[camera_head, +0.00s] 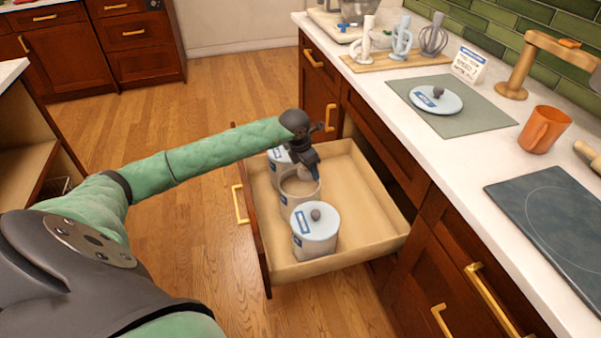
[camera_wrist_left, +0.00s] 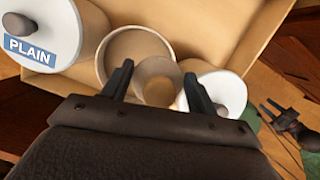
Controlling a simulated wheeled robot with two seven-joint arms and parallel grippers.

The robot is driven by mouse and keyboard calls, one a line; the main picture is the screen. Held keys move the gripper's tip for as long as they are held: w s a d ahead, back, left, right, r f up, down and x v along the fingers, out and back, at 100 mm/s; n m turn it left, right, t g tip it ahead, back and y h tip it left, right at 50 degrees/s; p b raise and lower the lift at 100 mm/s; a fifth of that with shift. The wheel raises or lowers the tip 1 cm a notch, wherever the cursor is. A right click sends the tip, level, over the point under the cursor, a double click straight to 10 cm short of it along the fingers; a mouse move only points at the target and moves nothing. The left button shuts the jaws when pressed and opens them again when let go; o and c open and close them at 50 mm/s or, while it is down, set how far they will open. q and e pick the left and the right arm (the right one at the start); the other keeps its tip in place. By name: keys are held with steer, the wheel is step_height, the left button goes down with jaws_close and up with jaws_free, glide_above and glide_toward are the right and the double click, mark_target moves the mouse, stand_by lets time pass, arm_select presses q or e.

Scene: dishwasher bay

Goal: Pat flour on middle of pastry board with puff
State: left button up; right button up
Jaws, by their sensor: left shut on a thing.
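My left gripper (camera_head: 305,160) reaches down over the open drawer. It is shut on a small round pale thing, seemingly the puff (camera_wrist_left: 160,82), which shows between its fingers in the left wrist view. The puff is over or inside the mouth of the open canister (camera_head: 288,203), whose pale inside shows in the wrist view (camera_wrist_left: 112,55). Whether it touches flour is hidden. On the counter, a dark board with a ring marking (camera_head: 545,212), likely the pastry board, lies bare at the right. My right gripper seems to show small at the wrist view's right edge (camera_wrist_left: 270,108); its jaws are unclear.
Lidded canisters stand before (camera_head: 312,246) and behind the open one, in the left part of the drawer (camera_head: 350,205). A lid (camera_head: 437,98) lies on a grey-green mat (camera_head: 480,120). An orange mug (camera_head: 543,130) and wooden stand (camera_head: 525,70) stand nearby.

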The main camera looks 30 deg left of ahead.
mark_target(302, 185)
arm_select(q)
steer(key=shift+w+a+f+n+y+b, duration=0.15)
steer(key=shift+a+f+n+b, duration=0.45)
steer(key=shift+f, duration=0.4)
steer(key=shift+w+a+f+n+y+b, duration=0.1)
steer(key=shift+a+f+n+y+b, duration=0.2)
steer(key=shift+a+f+n, duration=0.55)
steer(key=shift+w+a+f+n+y+b, duration=0.1)
steer(key=shift+a+f+n+b, duration=0.4)
steer(key=shift+f, duration=0.65)
steer(key=shift+d+f+b, duration=0.1)
steer(key=shift+f+b, duration=0.25)
steer(key=shift+f, duration=0.6)
arm_select(e)
step_height(302, 185, down, 9)
steer(key=s+a+t, duration=0.1)
steer(key=shift+f+t, duration=0.15)
steer(key=shift+t, duration=0.15)
arm_select(q)
steer(key=shift+t, duration=0.3)
arm_select(e)
steer(key=shift+w, duration=0.15)
arm_select(q)
steer(key=shift+f+b, duration=0.35)
steer(key=shift+f, duration=0.1)
arm_select(e)
steer(key=shift+s+f, duration=0.3)
steer(key=shift+w+r, duration=0.1)
steer(key=shift+w, duration=0.35)
steer(key=shift+s, duration=0.1)
